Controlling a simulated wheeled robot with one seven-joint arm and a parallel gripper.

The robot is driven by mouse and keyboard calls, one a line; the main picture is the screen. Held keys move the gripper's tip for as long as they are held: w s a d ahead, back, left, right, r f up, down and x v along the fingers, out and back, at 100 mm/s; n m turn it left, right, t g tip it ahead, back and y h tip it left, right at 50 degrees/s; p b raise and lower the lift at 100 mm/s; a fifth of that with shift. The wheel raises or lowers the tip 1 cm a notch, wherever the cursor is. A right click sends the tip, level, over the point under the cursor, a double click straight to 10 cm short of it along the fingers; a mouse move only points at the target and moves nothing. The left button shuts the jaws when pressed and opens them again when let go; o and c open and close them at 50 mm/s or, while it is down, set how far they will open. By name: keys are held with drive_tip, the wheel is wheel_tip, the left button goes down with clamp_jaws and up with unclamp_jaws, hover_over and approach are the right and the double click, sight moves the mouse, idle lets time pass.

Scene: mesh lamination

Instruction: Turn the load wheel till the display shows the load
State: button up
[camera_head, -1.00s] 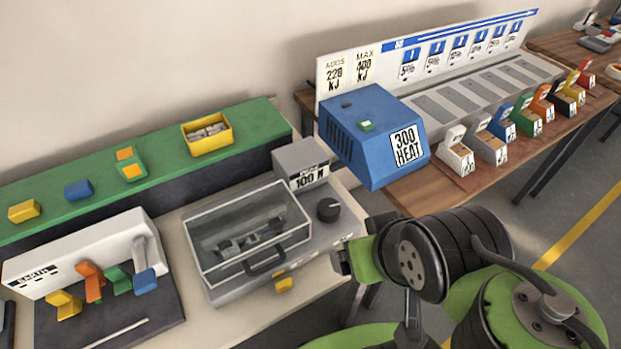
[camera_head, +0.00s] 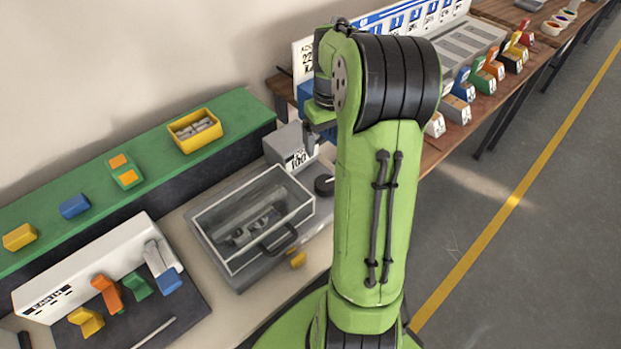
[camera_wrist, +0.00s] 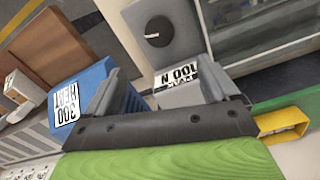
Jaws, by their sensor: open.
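The load wheel (camera_head: 324,185) is a round black knob on the grey tester, right of its clear-lidded box (camera_head: 250,218). It also shows near the top of the wrist view (camera_wrist: 158,31), with a small light mark on it. My gripper (camera_wrist: 160,70) is open and empty, apart from the wheel. In the head view its fingers hang near the display, partly hidden by my arm.
The blue heat unit (camera_wrist: 82,98), labelled 300 HEAT, stands close beside my gripper. A green shelf (camera_head: 90,185) behind the tester carries a yellow bin (camera_head: 194,130). A white block with coloured levers (camera_head: 95,265) stands left. Floor is clear at the right.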

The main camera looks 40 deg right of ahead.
sight(326, 182)
wheel_tip(326, 182, down, 15)
drive_tip(key=b, duration=0.3)
drive_tip(key=shift+r, duration=0.1)
drive_tip(key=c, duration=1.1)
drive_tip(key=shift+o, duration=0.2)
drive_tip(key=shift+m, duration=0.4)
drive_tip(key=m, duration=0.3)
drive_tip(key=shift+m, duration=0.3)
drive_tip(key=m, duration=0.4)
drive_tip(key=shift+m, duration=0.3)
drive_tip(key=m, duration=0.4)
drive_tip(key=shift+m, duration=2.2)
drive_tip(key=shift+d, duration=0.1)
